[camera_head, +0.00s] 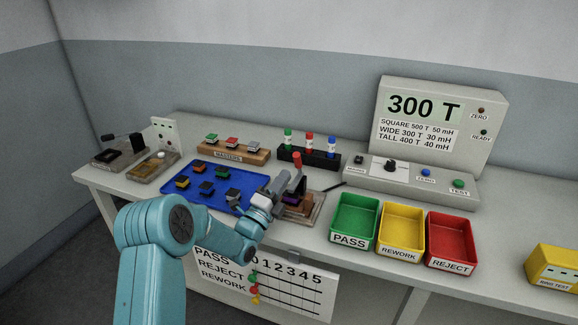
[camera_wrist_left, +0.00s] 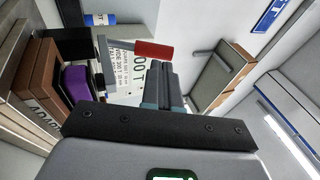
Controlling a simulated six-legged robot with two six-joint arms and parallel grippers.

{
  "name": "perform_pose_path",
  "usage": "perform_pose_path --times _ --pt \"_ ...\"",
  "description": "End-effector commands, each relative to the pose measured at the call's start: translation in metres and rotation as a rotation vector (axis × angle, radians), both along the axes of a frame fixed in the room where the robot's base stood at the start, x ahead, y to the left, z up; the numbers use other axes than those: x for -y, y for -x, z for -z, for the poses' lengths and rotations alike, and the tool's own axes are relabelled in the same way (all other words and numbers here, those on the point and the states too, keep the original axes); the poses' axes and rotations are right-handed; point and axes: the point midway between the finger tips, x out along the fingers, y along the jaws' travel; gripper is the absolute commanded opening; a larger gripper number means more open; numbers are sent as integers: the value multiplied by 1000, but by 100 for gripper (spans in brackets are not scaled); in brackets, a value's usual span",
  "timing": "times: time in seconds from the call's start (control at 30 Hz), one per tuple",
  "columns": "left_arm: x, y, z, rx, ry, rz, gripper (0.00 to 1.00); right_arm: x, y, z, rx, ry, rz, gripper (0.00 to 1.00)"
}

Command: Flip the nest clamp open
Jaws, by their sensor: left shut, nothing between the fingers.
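The nest (camera_head: 305,204) is a brown block on a flat base plate at the right end of the blue tray. A purple connector (camera_wrist_left: 75,83) sits in it and also shows in the head view, partly hidden by my gripper. The clamp's red handle (camera_head: 297,160) stands upright above the nest. In the wrist view the red handle (camera_wrist_left: 153,50) is on a grey lever, just beyond my fingertips. My left gripper (camera_head: 282,181) is shut and empty, close beside the handle; its fingers (camera_wrist_left: 160,84) are together. Contact cannot be told. My right gripper is out of view.
The blue tray (camera_head: 175,198) holds several connectors, left of the nest. Behind are the masters block (camera_head: 234,153) and a black rack (camera_head: 309,158) of bottles. The tester (camera_head: 432,118) and the green PASS bin (camera_head: 355,216), yellow and red bins stand right.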

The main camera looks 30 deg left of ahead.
Motion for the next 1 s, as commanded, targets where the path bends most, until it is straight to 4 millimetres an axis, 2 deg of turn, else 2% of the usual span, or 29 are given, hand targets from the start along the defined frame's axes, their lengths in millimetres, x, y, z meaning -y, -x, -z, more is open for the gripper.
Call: perform_pose_path --times 0.1,0.3,1.0 --pt "0 -17 -10 1 1 0 0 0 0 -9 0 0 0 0" --pt "-1 -31 -14 0 0 -1 0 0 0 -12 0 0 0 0" --pt "-1 -35 -16 -30 8 0 0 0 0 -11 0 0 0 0"
